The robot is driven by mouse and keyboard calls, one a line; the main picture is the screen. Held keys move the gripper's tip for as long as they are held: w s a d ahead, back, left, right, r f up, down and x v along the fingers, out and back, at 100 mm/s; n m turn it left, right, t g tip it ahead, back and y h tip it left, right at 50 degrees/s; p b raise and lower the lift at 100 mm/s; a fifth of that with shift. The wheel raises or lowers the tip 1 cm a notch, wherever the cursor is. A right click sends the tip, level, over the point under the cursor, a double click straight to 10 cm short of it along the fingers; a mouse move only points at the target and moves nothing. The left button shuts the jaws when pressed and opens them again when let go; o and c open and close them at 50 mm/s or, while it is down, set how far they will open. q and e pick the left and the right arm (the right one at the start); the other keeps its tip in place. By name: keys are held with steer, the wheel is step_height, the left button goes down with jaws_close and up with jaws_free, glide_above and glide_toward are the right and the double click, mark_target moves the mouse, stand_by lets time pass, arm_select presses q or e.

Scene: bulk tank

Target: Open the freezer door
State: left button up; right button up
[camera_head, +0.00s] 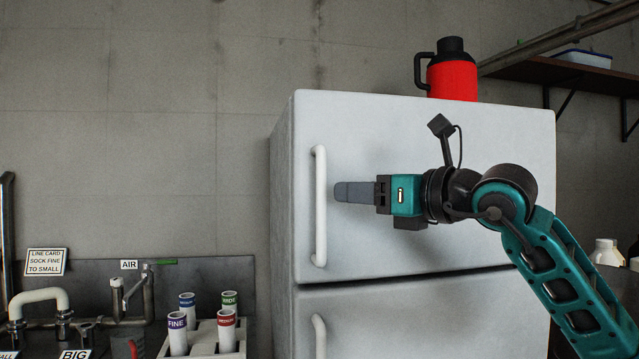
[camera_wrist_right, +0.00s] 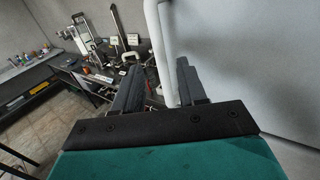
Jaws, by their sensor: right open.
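The white freezer door (camera_head: 440,220) is the upper door of a fridge in the head view, and it is shut. Its white vertical handle (camera_head: 319,205) runs along the left edge. My right gripper (camera_head: 340,192) is just right of the handle at mid height, pointing left, with a small gap in the picture. In the right wrist view the open fingers (camera_wrist_right: 160,85) are apart, and the handle (camera_wrist_right: 163,50) appears between them, beyond the tips or near them; contact cannot be told. My left gripper is not in view.
A red jug (camera_head: 452,75) with a black lid stands on the fridge top. The lower door (camera_head: 430,318) has its own handle (camera_head: 319,336). A rack of labelled tubes (camera_head: 204,335) and pipes stand at lower left. A wall shelf (camera_head: 560,72) is at upper right.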

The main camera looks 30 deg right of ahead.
mark_target(325, 191)
steer(key=p+x, duration=0.1)
steer(key=x, duration=0.7)
steer(key=shift+a, duration=0.1)
steer(key=shift+c, duration=0.2)
jaws_close()
